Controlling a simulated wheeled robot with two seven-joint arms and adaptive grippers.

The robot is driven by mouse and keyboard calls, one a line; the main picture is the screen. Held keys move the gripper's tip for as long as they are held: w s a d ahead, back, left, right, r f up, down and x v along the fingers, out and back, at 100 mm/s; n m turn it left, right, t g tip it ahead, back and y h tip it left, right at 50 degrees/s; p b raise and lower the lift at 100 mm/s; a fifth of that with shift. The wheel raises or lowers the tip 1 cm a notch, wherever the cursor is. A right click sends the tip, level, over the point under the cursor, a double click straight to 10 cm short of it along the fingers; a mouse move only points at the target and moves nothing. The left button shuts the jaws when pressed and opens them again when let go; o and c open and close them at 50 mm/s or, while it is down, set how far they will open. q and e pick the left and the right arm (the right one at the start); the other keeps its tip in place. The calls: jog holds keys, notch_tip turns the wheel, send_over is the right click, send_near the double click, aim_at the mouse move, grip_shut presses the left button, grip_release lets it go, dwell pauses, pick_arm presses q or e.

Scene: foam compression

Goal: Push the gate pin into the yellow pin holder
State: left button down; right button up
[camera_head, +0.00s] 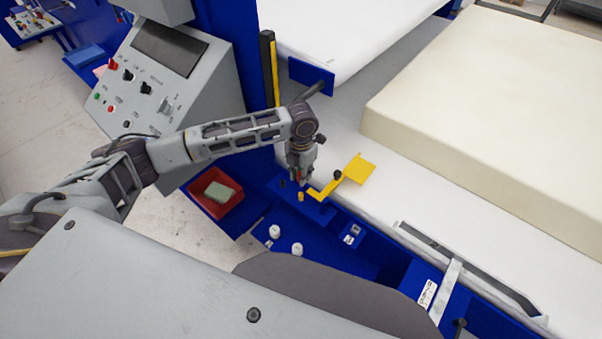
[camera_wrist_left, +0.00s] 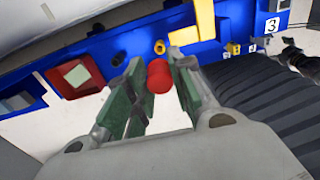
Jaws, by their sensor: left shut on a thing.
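My left gripper (camera_head: 301,178) points down over the blue bracket plate at the machine's edge. In the left wrist view its green-padded fingers (camera_wrist_left: 155,85) are shut on the red gate pin (camera_wrist_left: 158,76), whose rounded red end shows. The rest of the pin is hidden. The yellow pin holder (camera_head: 301,196) is a small ring on the blue plate, just below the gripper. It also shows in the left wrist view (camera_wrist_left: 160,47), just beyond the pin and apart from it in the picture. The yellow gate arm (camera_head: 325,190) lies right of the holder. My right gripper is not in view.
A red tray (camera_head: 212,207) with a grey-green block (camera_head: 219,190) sits left of the bracket. White knobs (camera_head: 274,231) stand on the blue panel in front. A large cream foam block (camera_head: 480,110) lies on the white bed at right. A grey control console (camera_head: 165,90) stands behind my arm.

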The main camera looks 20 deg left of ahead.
pick_arm(q)
jog(key=shift+f+b, duration=1.6)
jog(key=shift+b, duration=0.05)
jog(key=shift+f, duration=1.05)
jog(key=shift+f, duration=0.2)
jog(key=shift+p, duration=0.3)
jog(key=shift+p, duration=0.35)
